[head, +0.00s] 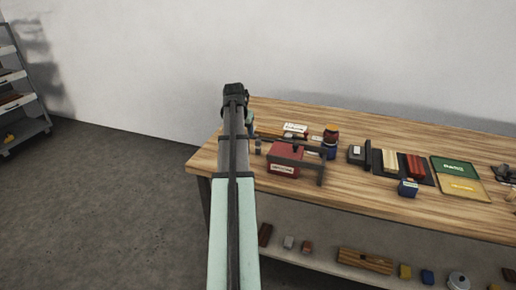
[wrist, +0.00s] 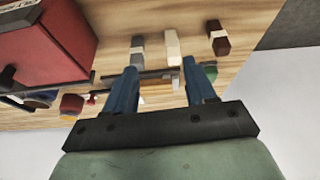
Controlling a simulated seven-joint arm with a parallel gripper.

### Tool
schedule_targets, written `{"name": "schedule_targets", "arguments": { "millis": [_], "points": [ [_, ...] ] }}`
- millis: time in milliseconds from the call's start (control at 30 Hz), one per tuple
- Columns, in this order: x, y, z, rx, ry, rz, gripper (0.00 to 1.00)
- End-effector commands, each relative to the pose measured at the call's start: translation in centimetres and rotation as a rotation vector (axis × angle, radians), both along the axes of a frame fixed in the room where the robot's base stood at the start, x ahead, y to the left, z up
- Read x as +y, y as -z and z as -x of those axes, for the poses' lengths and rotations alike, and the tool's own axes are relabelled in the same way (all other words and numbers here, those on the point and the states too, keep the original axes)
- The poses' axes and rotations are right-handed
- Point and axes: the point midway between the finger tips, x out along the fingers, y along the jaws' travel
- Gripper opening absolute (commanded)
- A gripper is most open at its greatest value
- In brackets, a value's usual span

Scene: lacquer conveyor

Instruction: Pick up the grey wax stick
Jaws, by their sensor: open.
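In the wrist view, a small grey stick with a pale band (wrist: 138,47) lies on the wooden table top, and I take it for the grey wax stick. A cream stick (wrist: 172,47) and a dark brown stick with a pale band (wrist: 218,40) lie beside it, to its right. My gripper (wrist: 160,67) is open, with its two blue fingers apart and pointing toward the sticks. The grey stick is beyond the fingertips, nearest the left finger, and not held.
A red box (head: 285,161) stands close by; it also fills the left of the wrist view (wrist: 45,48). A dark bar crosses near the fingers.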

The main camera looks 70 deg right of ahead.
Motion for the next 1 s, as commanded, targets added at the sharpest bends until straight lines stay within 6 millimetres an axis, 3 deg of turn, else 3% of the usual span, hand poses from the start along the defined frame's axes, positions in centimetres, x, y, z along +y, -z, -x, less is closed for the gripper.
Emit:
{"name": "schedule_targets", "arguments": {
  "millis": [100,267,733,1000],
  "points": [
    [-1.4,-1.4,2.3,-0.005,0.043,0.011,0.55],
    [-2.0,-1.6,3.4,-0.006,0.063,0.015,0.55],
    [-4.6,4.6,3.4,-0.005,0.063,0.014,0.55],
    [-5.1,6.1,3.4,-0.006,0.061,0.015,0.55]
  ]
}}
